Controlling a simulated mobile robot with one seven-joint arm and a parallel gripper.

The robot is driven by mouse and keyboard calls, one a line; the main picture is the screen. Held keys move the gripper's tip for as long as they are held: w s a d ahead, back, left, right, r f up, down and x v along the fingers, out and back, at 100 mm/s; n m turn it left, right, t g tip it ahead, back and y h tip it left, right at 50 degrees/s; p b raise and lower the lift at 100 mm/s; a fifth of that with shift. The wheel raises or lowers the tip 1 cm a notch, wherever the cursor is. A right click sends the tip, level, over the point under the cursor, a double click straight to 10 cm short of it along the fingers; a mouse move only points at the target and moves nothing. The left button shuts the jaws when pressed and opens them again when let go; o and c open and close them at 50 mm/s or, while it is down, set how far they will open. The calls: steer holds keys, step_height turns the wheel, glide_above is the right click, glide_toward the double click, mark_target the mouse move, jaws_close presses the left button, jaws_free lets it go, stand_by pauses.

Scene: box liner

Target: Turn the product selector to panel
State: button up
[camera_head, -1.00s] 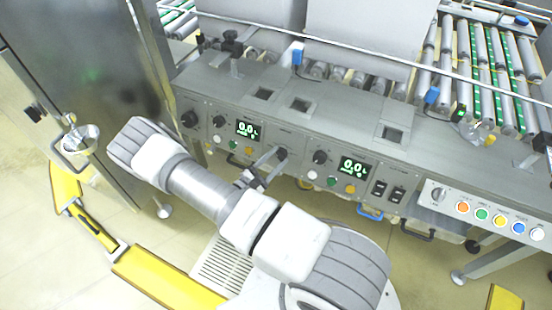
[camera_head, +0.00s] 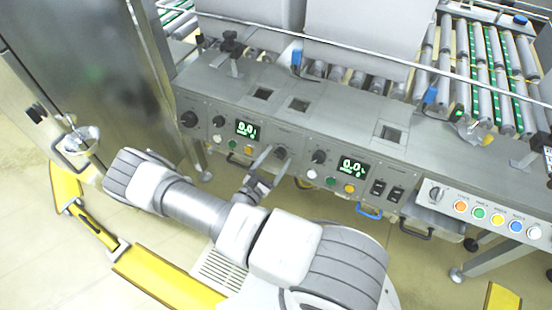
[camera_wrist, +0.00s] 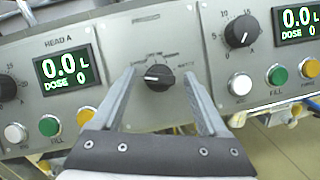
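The product selector (camera_wrist: 158,77) is a black rotary knob with a white pointer line, on the grey panel between two dosing heads. In the wrist view its pointer line lies roughly level, towards the left; the small position labels around it are too blurred to read. In the head view the selector (camera_head: 281,153) shows at the middle of the machine's front. My gripper (camera_wrist: 158,82) is open, with one finger on each side of the knob and a gap on both sides. In the head view my gripper (camera_head: 270,158) is in front of the panel.
Left of the selector is the HEAD A display (camera_wrist: 68,78) with white and green buttons below. To the right are another black dial (camera_wrist: 241,31), a second display (camera_wrist: 298,18) and buttons. A row of coloured buttons (camera_head: 498,219) is far right.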

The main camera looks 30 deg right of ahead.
steer(key=p+v, duration=0.2)
steer(key=v, duration=1.5)
steer(key=shift+a, duration=0.15)
steer(key=shift+s, duration=0.15)
steer(key=s+d+r+m+g+y+p, duration=0.1)
steer(key=s+r+m+y+p, duration=0.2)
steer(key=r, duration=1.7)
steer(key=s+d+r+m+g+y+p, duration=0.1)
steer(key=s+r+m+y+p, duration=0.2)
steer(key=r, duration=1.7)
steer(key=s+r+m+g+y+p, duration=0.2)
steer(key=r+m+y+p, duration=0.8)
steer(key=r, duration=1.1)
steer(key=s+m+p, duration=0.1)
steer(key=m+p, duration=0.2)
steer(key=m, duration=0.2)
steer(key=shift+s+d, duration=0.25)
steer(key=shift+d, duration=0.15)
